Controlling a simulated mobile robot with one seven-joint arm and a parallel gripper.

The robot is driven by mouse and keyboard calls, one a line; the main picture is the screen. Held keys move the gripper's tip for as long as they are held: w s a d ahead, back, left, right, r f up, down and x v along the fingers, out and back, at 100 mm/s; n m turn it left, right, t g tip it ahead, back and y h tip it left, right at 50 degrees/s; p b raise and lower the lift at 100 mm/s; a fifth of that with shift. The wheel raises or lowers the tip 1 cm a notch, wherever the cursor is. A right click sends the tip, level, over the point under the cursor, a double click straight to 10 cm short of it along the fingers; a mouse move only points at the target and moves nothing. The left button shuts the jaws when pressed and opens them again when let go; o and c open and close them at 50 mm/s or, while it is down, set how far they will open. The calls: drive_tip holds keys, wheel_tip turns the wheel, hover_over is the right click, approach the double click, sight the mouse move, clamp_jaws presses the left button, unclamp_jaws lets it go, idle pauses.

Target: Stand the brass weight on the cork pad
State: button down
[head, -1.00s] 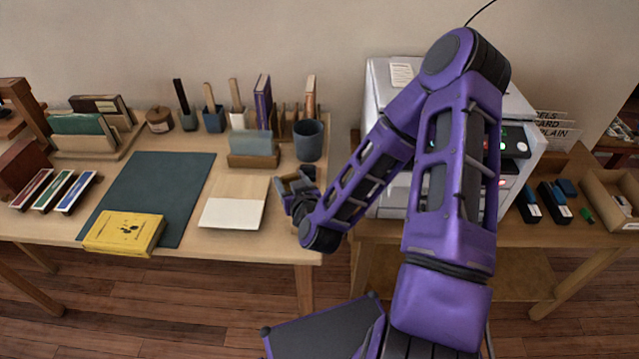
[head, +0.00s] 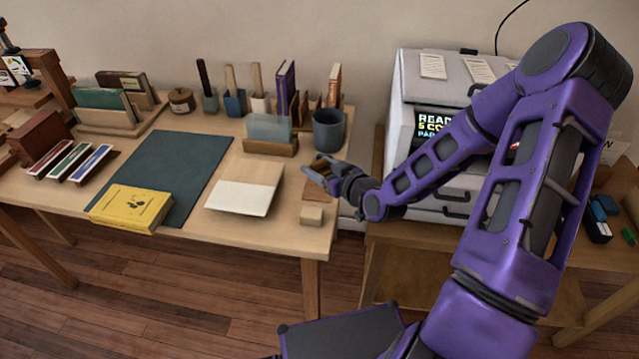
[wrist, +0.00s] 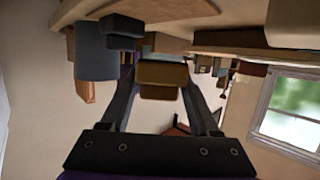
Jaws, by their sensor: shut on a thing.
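My gripper (head: 320,171) is shut on the brass weight (wrist: 162,73), a dull gold block between the two fingers in the wrist view. In the head view, the weight (head: 322,166) is small and partly covered by the fingers. The gripper is over the right end of the wooden table. A flat brown patch, seemingly the cork pad (head: 314,192), lies just below and in front of the gripper; the arm hides part of it. I cannot tell the exact height of the weight above it.
A pale block (head: 312,215) lies near the table's front right corner. A dark cup (head: 329,130) and a card holder (head: 270,146) stand close behind the gripper. A white-and-tan board (head: 245,188) lies to the left. The grey printer (head: 420,90) stands to the right.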

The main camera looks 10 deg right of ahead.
sight(319, 189)
drive_tip(key=shift+f+b, duration=0.45)
drive_tip(key=shift+f, duration=1.9)
drive_tip(key=shift+f, duration=0.1)
drive_tip(key=shift+f, duration=0.1)
drive_tip(key=shift+c, duration=0.6)
unclamp_jaws()
drive_tip(key=shift+r, duration=0.2)
drive_tip(key=shift+s+d+r, duration=0.1)
drive_tip(key=shift+s+d, duration=0.05)
drive_tip(key=shift+s, duration=0.1)
drive_tip(key=p+v, duration=0.1)
drive_tip(key=v, duration=1)
drive_tip(key=shift+s, duration=0.25)
